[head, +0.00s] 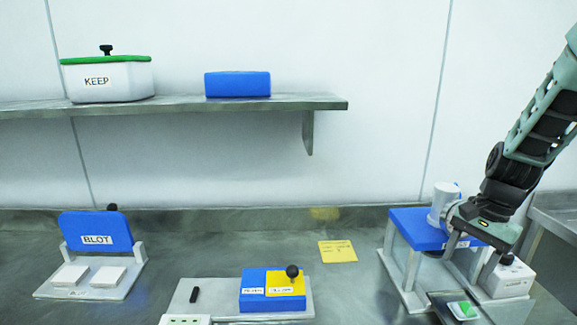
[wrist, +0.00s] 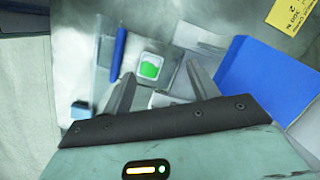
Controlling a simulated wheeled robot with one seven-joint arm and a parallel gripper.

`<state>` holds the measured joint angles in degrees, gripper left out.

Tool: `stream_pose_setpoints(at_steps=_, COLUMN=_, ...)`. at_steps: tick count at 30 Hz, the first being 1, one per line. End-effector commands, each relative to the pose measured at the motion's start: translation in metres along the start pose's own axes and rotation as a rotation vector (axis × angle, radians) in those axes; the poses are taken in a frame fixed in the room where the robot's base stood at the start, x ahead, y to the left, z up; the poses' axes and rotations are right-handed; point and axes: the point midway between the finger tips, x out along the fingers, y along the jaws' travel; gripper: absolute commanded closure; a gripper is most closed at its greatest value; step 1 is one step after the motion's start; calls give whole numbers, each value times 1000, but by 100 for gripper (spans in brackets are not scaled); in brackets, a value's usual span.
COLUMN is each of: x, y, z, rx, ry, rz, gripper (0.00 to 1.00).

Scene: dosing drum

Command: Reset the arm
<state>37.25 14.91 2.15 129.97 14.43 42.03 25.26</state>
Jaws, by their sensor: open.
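My arm comes in from the right in the head view. My gripper (head: 486,262) is over the front of the blue-topped stand (head: 424,228), beside the white drum (head: 444,203) on it; its fingertips are hard to make out there. In the wrist view my gripper (wrist: 159,74) has its two fingers spread apart, with nothing held between them. A small white dish with green contents (wrist: 150,67) shows beyond the fingers; it also shows in the head view (head: 463,310), low on a dark plate in front of the stand.
A white box (head: 509,279) stands right of the stand. A yellow note (head: 338,251) lies on the bench. The blue and yellow block (head: 262,290) is at front centre, the BLOT stand (head: 97,233) at left. The shelf (head: 190,104) holds a KEEP container (head: 107,80) and a blue block (head: 237,85).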

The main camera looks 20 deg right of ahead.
Motion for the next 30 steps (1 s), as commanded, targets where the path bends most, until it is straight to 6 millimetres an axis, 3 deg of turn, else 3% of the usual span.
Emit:
stream_pose_setpoints(at_steps=6, x=9, y=-36, z=73, rx=-585, ry=153, rz=45, gripper=41)
stream_pose_setpoints(at_steps=14, x=17, y=-55, z=149, rx=-1190, ry=293, rz=46, gripper=41)
stream_pose_setpoints(at_steps=17, x=21, y=-60, z=192, rx=-1373, ry=282, rz=46, gripper=41)
stream_pose_setpoints(at_steps=20, x=26, y=-54, z=247, rx=-1519, ry=211, rz=65, gripper=41)
stream_pose_setpoints(at_steps=24, x=31, y=-29, z=315, rx=-1719, ry=121, rz=109, gripper=41)
stream_pose_setpoints(at_steps=27, x=32, y=-8, z=349, rx=-1833, ry=72, rz=143, gripper=41)
stream_pose_setpoints(at_steps=30, x=32, y=6, z=366, rx=-1898, ry=43, rz=168, gripper=41)
